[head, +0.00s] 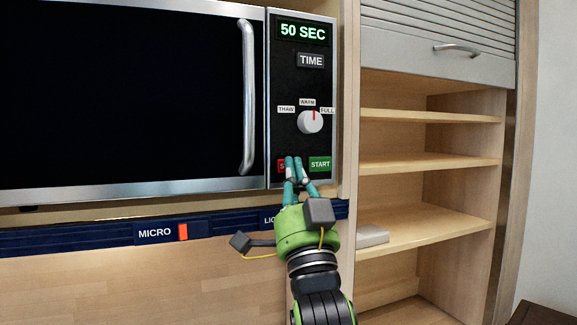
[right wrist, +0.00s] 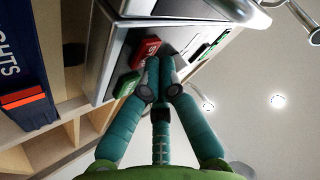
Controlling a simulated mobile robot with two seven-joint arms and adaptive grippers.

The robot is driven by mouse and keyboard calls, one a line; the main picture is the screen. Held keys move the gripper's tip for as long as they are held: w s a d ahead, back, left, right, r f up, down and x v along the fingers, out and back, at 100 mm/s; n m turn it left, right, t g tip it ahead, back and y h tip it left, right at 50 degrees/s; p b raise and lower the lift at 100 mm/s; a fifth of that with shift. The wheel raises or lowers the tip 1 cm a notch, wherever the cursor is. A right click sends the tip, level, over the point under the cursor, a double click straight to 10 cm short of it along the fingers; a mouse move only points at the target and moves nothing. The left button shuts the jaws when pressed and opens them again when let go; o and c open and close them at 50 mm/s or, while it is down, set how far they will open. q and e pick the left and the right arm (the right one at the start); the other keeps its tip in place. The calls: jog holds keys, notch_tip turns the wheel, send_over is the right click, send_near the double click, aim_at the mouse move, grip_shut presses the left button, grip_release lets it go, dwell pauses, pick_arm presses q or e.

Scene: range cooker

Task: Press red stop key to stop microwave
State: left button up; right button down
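The microwave (head: 120,95) has a black control panel with a lit display (head: 303,32) reading "50 SEC". The red stop key (head: 281,166) is at the panel's lower left, mostly hidden behind my fingers; it also shows in the right wrist view (right wrist: 145,52). The green START key (head: 320,164) is just right of it. My right gripper (head: 293,160) points up at the panel with its teal fingertips together and nothing seen between them. In the right wrist view its tips (right wrist: 159,62) are right beside the red key; I cannot tell whether they touch it. My left gripper is not in view.
A dial (head: 310,121) and a TIME key (head: 311,60) sit above the keys. A vertical door handle (head: 247,95) is to the left. A blue strip with a MICRO switch (head: 183,232) runs below the microwave. Open wooden shelves (head: 430,163) stand to the right.

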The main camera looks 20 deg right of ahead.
jog(key=shift+s+y, duration=0.3)
jog(key=shift+s, duration=0.25)
jog(key=shift+s, duration=0.15)
jog(key=s, duration=0.4)
jog(key=shift+s+a+p, duration=0.2)
jog(key=shift+s+p, duration=0.15)
jog(key=shift+p, duration=0.05)
dwell(0.5)
